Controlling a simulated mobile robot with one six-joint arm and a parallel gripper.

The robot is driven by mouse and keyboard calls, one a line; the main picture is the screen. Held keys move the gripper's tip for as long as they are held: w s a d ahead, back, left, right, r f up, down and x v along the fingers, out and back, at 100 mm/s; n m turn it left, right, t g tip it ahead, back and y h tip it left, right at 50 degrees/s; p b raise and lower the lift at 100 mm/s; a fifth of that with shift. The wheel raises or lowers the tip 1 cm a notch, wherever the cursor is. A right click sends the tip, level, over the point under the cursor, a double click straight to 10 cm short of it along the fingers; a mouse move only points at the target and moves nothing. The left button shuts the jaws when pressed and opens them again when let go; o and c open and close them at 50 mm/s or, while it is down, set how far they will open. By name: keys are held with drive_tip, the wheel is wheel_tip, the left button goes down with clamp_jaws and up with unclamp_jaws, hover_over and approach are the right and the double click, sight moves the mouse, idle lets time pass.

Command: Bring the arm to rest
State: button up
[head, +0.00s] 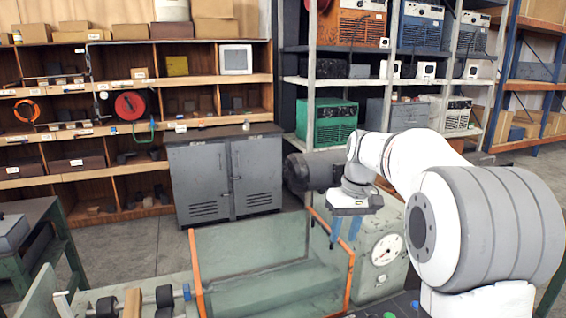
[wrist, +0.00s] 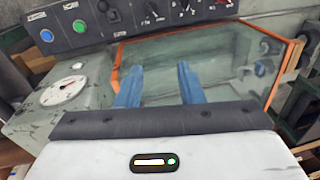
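My white and grey arm comes in from the right in the head view. My gripper (head: 344,236) points down with two blue fingers above the glass-sided tank with orange edges (head: 200,270). The fingers are apart and nothing shows between them. In the wrist view the blue fingers of my gripper (wrist: 158,84) also stand apart, with the tank (wrist: 232,82) behind them. I cannot tell how high the fingertips are above the tank floor. No flanged pipe can be made out for sure.
A grey-green housing with a dial gauge (head: 386,249) stands just right of the gripper. A control panel with buttons (wrist: 100,22) lies beyond it in the wrist view. Dark rollers and a wooden block (head: 132,303) are at lower left. A grey cabinet (head: 205,178) and shelves stand behind.

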drive_tip(key=s+f+m+t, duration=0.1)
drive_tip(key=s+f, duration=0.2)
drive_tip(key=s, duration=1)
drive_tip(key=s+f+m+t+h, duration=0.1)
drive_tip(key=s+f+m+t, duration=0.1)
drive_tip(key=s, duration=1.1)
drive_tip(key=shift+s+d+f+h, duration=0.3)
drive_tip(key=shift+s+f, duration=0.1)
drive_tip(key=shift+f, duration=0.05)
